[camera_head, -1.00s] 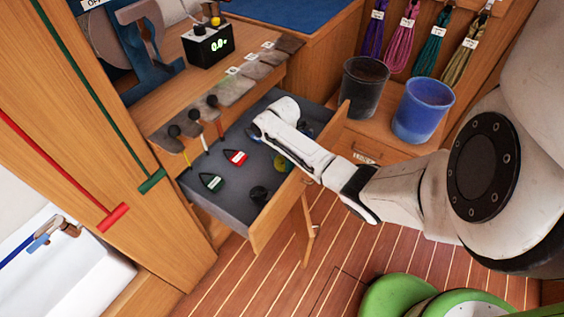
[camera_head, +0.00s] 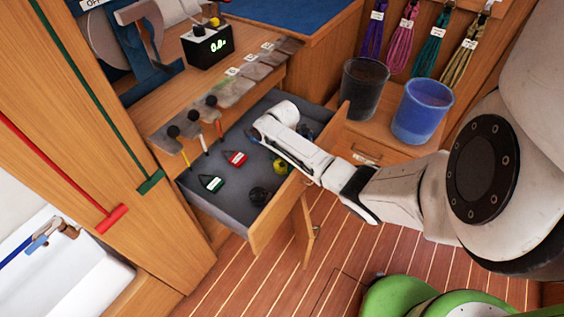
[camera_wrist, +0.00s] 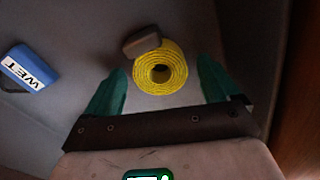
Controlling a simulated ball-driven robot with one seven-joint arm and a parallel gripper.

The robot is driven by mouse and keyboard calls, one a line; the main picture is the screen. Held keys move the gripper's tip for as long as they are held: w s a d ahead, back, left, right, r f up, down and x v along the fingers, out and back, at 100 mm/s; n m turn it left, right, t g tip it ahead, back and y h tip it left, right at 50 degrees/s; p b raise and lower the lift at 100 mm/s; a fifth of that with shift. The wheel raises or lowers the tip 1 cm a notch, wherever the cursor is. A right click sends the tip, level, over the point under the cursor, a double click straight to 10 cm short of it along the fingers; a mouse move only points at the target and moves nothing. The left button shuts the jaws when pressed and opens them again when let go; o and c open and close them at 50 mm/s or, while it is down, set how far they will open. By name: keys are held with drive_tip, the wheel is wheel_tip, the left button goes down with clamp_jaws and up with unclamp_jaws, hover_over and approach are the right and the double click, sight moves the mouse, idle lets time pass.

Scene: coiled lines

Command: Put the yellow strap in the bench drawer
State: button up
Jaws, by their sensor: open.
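The yellow strap is a round coil with a hole in its middle and lies in the open bench drawer (camera_head: 229,208). In the head view the strap (camera_head: 281,168) is near the drawer's front right, beside my wrist. In the wrist view the strap (camera_wrist: 172,82) shows just beyond and between the fingertips, with a brown block against its upper left edge. My gripper (camera_wrist: 162,68) is open. Its two green fingers stand apart on either side of the coil, with visible gaps to it.
A blue tag marked WET (camera_wrist: 29,66) shows in the wrist view. A dark bucket (camera_head: 362,88) and blue bucket (camera_head: 422,110) stand right of the drawer.

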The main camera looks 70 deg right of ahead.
sight(282, 164)
wheel_tip(282, 164, up, 12)
drive_tip(key=p, duration=0.2)
drive_tip(key=shift+d, duration=0.1)
drive_tip(key=shift+c, duration=0.2)
idle(1.1)
